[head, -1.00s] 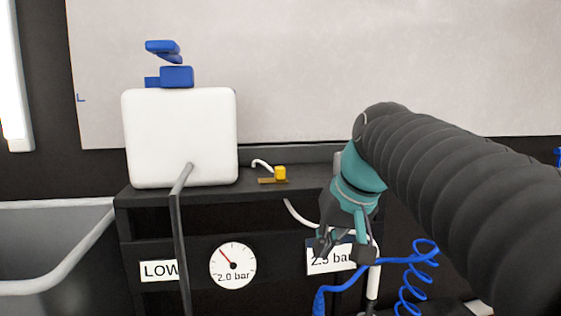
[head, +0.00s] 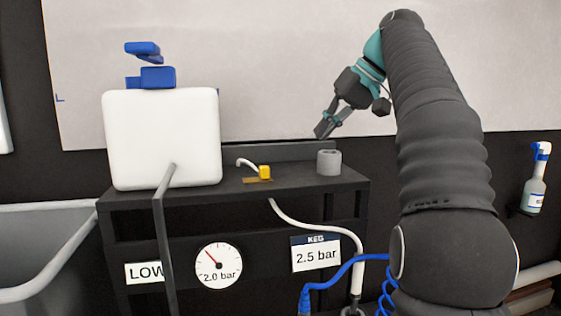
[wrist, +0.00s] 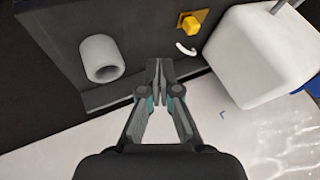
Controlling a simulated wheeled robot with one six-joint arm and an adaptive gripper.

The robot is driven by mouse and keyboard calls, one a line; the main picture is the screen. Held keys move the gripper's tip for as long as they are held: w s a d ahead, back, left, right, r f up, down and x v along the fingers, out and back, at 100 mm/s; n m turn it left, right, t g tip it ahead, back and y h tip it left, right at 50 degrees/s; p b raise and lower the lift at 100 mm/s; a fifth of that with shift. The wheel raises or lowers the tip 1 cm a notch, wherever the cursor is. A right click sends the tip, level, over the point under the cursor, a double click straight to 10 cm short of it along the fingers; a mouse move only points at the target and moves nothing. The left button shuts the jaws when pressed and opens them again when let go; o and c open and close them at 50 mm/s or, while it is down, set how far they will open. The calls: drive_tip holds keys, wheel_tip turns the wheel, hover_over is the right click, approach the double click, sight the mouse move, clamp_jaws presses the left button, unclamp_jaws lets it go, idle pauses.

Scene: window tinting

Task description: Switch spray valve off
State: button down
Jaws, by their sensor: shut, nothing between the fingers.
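A small yellow valve block (head: 264,172) sits on a flat brass piece (head: 251,180) on top of the black shelf (head: 300,182). A short white tube (head: 246,163) curves beside it. I cannot tell whether this valve is on or off. The yellow block also shows at the top of the wrist view (wrist: 191,25). My gripper (head: 322,131) is above the shelf's right part, to the right of the valve and apart from it. In the wrist view its fingertips (wrist: 160,66) are together and empty.
A white tank (head: 160,140) with a blue top stands left of the valve. A grey hollow cylinder (head: 328,163) stands at the shelf's right. A 2.0 bar gauge (head: 218,267) and a KEG 2.5 bar sign (head: 316,254) are below. A grey basin (head: 40,235) is at left.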

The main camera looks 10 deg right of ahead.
sight(262, 166)
drive_tip(key=shift+d, duration=0.1)
idle(0.3)
drive_tip(key=b+x, duration=0.4)
drive_tip(key=x, duration=0.6)
drive_tip(key=a, duration=0.3)
drive_tip(key=shift+a, duration=0.1)
drive_tip(key=shift+a+b, duration=0.3)
drive_tip(key=shift+a, duration=0.1)
drive_tip(key=shift+a+r, duration=0.1)
drive_tip(key=a, duration=0.3)
drive_tip(key=shift+a+p, duration=0.25)
drive_tip(key=shift+p, duration=0.1)
drive_tip(key=shift+d, duration=0.1)
